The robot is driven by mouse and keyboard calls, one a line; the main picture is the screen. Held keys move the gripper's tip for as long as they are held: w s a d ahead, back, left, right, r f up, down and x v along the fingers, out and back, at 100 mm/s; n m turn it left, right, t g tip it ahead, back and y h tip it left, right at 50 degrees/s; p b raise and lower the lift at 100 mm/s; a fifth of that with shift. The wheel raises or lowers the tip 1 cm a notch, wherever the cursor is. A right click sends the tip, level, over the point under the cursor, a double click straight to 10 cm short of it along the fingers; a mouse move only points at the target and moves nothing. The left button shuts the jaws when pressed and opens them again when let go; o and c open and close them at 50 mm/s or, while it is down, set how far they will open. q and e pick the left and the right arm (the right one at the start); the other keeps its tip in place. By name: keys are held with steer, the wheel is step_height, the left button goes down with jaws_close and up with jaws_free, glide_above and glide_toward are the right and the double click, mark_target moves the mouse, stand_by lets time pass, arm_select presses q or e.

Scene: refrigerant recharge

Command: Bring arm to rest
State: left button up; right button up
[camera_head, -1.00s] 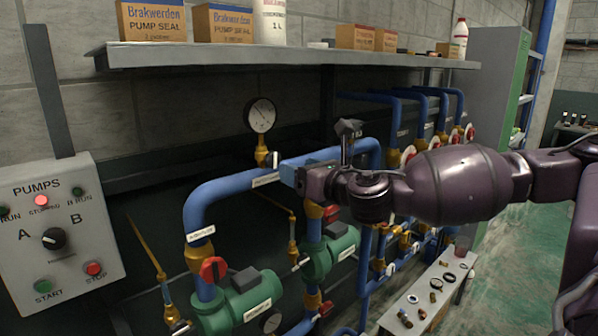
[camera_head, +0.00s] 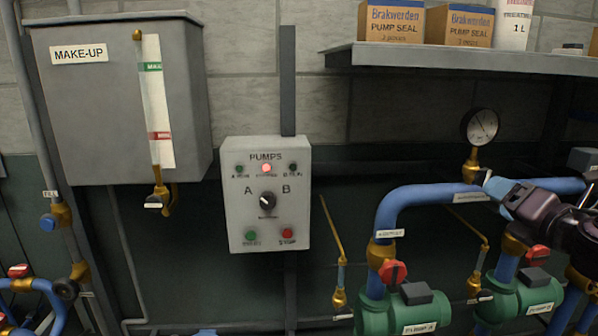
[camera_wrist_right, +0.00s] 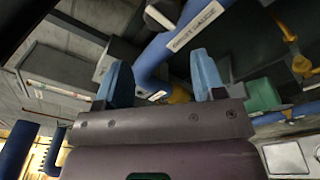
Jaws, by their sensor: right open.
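My right arm, dark purple, comes in at the right edge of the head view. Its gripper (camera_head: 495,188) has blue fingers and appears in front of the top run of the blue pipe (camera_head: 430,197). In the right wrist view the two blue fingers of this gripper (camera_wrist_right: 162,78) stand wide apart with nothing between them. The blue pipe (camera_wrist_right: 160,55) passes behind the gap; I cannot tell whether a finger touches it. My left gripper is out of both views.
The pumps panel (camera_head: 268,220) hangs mid-wall with its red light lit. A pressure gauge (camera_head: 481,126) rises near my right gripper. Green pumps (camera_head: 390,315) with red knobs sit below. A shelf (camera_head: 430,60) with boxes runs above; a make-up tank (camera_head: 100,120) hangs at left.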

steer(key=s+a+f+m+g, duration=0.1)
steer(key=s+a+f+m, duration=0.15)
steer(key=f+m, duration=0.75)
steer(key=s+a+f+m+g, duration=0.1)
steer(key=a+f+m, duration=0.35)
steer(key=f, duration=0.95)
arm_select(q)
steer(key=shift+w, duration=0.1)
arm_select(e)
steer(key=s+a+f+m+g+h, duration=0.1)
steer(key=s+f+m+g, duration=0.1)
steer(key=s+f+m, duration=0.5)
steer(key=s+a+f+m+g+h, duration=0.1)
steer(key=s+f+m+h, duration=0.1)
steer(key=s+f+m, duration=0.5)
steer(key=s+f, duration=0.6)
steer(key=f, duration=0.2)
steer(key=shift+a+f+g, duration=0.25)
steer(key=shift+g, duration=0.15)
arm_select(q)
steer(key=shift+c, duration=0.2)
arm_select(e)
steer(key=shift+s, duration=0.1)
